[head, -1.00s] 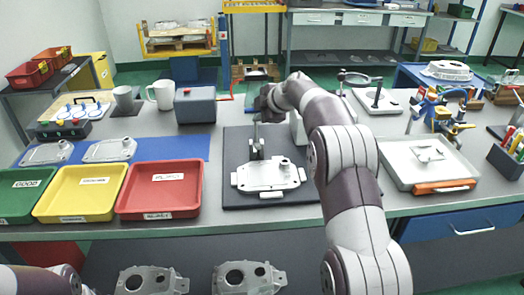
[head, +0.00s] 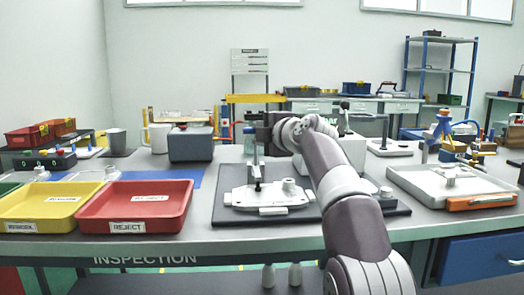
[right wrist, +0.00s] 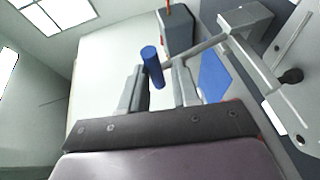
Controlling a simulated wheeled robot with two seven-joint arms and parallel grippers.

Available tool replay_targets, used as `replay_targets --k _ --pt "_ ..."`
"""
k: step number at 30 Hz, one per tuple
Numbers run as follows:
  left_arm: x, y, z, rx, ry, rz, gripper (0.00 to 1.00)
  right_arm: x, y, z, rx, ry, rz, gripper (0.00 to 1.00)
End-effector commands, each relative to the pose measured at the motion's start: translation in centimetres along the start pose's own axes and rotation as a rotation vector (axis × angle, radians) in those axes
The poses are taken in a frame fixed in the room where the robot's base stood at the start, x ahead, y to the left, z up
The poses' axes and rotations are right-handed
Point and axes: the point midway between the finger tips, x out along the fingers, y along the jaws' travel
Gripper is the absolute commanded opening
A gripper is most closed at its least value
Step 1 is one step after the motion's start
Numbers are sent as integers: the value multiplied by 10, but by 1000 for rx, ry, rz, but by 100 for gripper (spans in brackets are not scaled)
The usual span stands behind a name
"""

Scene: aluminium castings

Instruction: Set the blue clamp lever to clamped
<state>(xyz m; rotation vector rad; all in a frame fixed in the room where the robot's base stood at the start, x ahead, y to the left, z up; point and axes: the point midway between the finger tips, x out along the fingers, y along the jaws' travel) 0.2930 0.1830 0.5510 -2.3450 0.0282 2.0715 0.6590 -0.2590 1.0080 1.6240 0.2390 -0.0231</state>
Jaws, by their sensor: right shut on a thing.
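The blue clamp lever's grip (right wrist: 152,66) shows between the fingers of my right gripper (right wrist: 158,90) in the right wrist view. The gripper is shut on it. A metal clamp arm (right wrist: 262,65) with a black tip lies to the right there. In the head view my right gripper (head: 268,132) is at the top of the upright clamp (head: 257,170), and the blue grip is hidden. The clamp stands at an aluminium casting (head: 265,195) on a dark base plate (head: 232,217). My left gripper is out of view.
A red reject tray (head: 135,208) and a yellow rework tray (head: 45,207) stand at the left. A grey box (head: 191,145) is behind them. A white block stands behind my right arm.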

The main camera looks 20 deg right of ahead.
Motion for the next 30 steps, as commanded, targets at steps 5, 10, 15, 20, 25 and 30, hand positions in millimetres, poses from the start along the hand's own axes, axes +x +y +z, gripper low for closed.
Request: replay_targets --k 5,10,15,20,25,30 --pt "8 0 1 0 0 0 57 8 -19 1 1 6 -25 0" --pt "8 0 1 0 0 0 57 8 -18 1 0 6 -24 0" --pt "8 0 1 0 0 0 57 8 -18 1 0 6 -24 0" --pt "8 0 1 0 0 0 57 7 -16 1 0 5 -21 75" --pt "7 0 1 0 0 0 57 4 -11 0 -1 4 -11 75" --pt "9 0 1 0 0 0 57 0 -10 1 -2 3 -6 75"
